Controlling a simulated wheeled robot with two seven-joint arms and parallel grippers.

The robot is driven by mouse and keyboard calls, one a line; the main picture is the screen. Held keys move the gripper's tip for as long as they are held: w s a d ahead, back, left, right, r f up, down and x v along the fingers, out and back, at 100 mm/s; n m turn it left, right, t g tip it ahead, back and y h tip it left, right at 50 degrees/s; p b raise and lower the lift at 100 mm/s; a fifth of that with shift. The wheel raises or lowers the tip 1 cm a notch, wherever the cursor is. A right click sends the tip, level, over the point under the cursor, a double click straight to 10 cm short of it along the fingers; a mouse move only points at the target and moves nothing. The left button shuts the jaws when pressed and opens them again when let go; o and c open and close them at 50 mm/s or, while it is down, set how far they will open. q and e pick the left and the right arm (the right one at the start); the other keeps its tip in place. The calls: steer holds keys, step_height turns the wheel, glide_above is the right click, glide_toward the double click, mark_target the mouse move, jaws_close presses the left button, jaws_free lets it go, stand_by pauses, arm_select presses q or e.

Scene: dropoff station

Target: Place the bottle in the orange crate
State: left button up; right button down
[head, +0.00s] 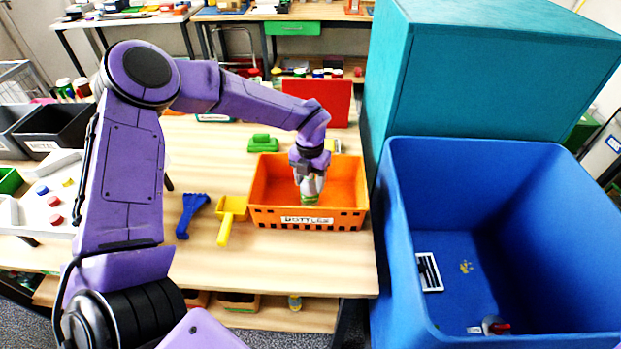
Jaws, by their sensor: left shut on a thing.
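The orange crate (349,217) stands on the wooden table and carries a label reading "BOTTLES". My left gripper (309,183) points down over the inside of the crate. It is shut on the bottle (309,196), which looks whitish and green. The bottle is upright within the crate's outline. I cannot tell whether it touches the crate floor. The gripper hides the upper part of the bottle. My right gripper is not in view.
A yellow dustpan (232,208) and a blue brush (190,212) lie left of the crate. A green object (263,144) and a red panel (322,98) are behind it.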

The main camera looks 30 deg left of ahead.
arm_select(q)
steer(key=shift+s+r, duration=0.1)
steer(key=shift+s, duration=0.2)
steer(key=o, duration=0.9)
steer(key=shift+o, duration=0.6)
steer(key=shift+w+f, duration=0.15)
steer(key=shift+f, duration=0.05)
steer(key=shift+r, duration=0.25)
step_height(320, 180, up, 12)
steer(key=shift+b, duration=1.15)
